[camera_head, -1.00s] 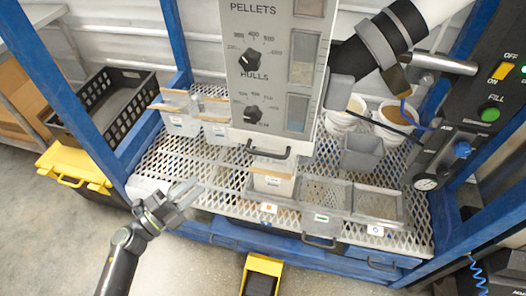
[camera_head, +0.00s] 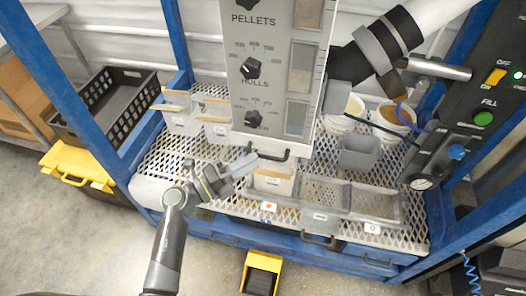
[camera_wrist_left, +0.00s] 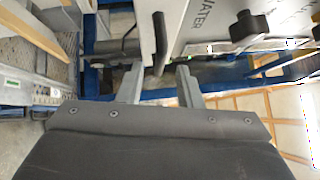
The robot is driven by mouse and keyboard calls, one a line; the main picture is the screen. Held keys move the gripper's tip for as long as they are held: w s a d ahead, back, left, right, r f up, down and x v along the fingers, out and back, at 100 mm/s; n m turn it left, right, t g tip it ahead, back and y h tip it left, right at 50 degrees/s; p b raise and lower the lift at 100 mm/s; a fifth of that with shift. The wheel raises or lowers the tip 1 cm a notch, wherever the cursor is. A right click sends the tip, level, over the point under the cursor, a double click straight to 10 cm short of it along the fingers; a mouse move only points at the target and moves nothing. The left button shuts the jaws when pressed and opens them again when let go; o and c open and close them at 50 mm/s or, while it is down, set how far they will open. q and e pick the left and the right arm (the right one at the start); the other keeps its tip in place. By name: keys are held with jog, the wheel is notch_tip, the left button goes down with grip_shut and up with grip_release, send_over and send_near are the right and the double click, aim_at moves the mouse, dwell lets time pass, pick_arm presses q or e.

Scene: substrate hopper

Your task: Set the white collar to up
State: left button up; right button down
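No part is plainly a white collar. A white tube (camera_head: 437,12) enters at the top right with black and grey bands (camera_head: 380,48) around its lower end; I cannot tell whether one is the collar. My left gripper (camera_head: 250,167) is at the hopper panel's lower left, close to the black handle (camera_head: 272,157). In the left wrist view its two fingers (camera_wrist_left: 158,85) are apart, with the black handle (camera_wrist_left: 160,42) ahead, between their lines; contact cannot be told. My right gripper is not in view.
The grey panel (camera_head: 270,100) with dials hangs over the mesh shelf (camera_head: 165,195). Clear bins (camera_head: 320,190) and white buckets (camera_head: 390,118) stand there. A control box (camera_head: 490,90) with switch and gauge is at right. Blue posts (camera_head: 85,85) frame the shelf.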

aim_at(263, 155)
pick_arm(q)
jog(key=shift+x, duration=2.3)
grip_shut()
